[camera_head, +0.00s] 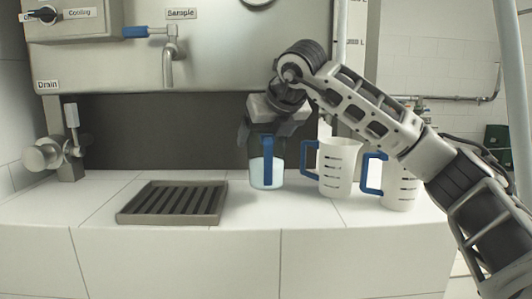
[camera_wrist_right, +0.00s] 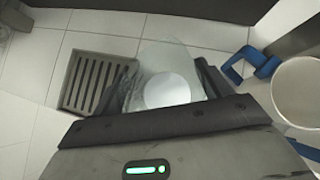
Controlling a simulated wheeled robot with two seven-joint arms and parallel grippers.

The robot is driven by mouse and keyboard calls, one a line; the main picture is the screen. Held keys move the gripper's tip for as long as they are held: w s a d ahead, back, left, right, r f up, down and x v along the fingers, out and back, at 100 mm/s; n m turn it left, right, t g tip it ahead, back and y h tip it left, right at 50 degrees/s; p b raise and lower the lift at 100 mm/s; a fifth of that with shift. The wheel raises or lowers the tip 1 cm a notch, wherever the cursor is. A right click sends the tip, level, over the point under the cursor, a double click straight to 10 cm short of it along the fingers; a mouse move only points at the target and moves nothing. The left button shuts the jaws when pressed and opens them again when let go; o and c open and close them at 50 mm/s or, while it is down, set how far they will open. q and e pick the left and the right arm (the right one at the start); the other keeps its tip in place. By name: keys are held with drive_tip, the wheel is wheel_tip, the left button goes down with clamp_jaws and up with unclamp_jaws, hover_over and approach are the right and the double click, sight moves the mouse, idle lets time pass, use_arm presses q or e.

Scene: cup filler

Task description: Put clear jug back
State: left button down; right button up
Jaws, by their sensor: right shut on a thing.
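The clear jug (camera_head: 267,174) has a blue handle and a whitish liquid in its lower part. It is upright on, or just above, the tiled counter, left of the white jugs; I cannot tell whether its base touches. My right gripper (camera_head: 268,126) reaches down over it from above and is shut on the jug's upper part. In the right wrist view the jug (camera_wrist_right: 168,80) sits between the two dark fingers (camera_wrist_right: 165,95), with the liquid's pale round surface inside. My left gripper does not show in either view.
A white jug with a blue handle (camera_head: 337,168) stands close right of the clear jug, and a second white jug (camera_head: 401,188) stands further right. A slotted drain tray (camera_head: 172,203) lies left on the counter. The sample tap (camera_head: 169,65) hangs above and behind the tray.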

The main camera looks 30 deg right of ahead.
drive_tip(key=f, duration=0.3)
drive_tip(key=shift+w+d+b, duration=0.15)
drive_tip(key=shift+d+b, duration=0.1)
drive_tip(key=shift+b, duration=0.05)
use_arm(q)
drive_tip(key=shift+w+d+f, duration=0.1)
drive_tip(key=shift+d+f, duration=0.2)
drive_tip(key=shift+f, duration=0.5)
use_arm(e)
drive_tip(key=shift+f, duration=0.25)
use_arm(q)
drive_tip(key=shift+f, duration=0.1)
use_arm(e)
drive_tip(key=shift+f, duration=0.2)
drive_tip(key=o, duration=1.3)
drive_tip(key=shift+c, duration=0.2)
drive_tip(key=shift+r, duration=0.15)
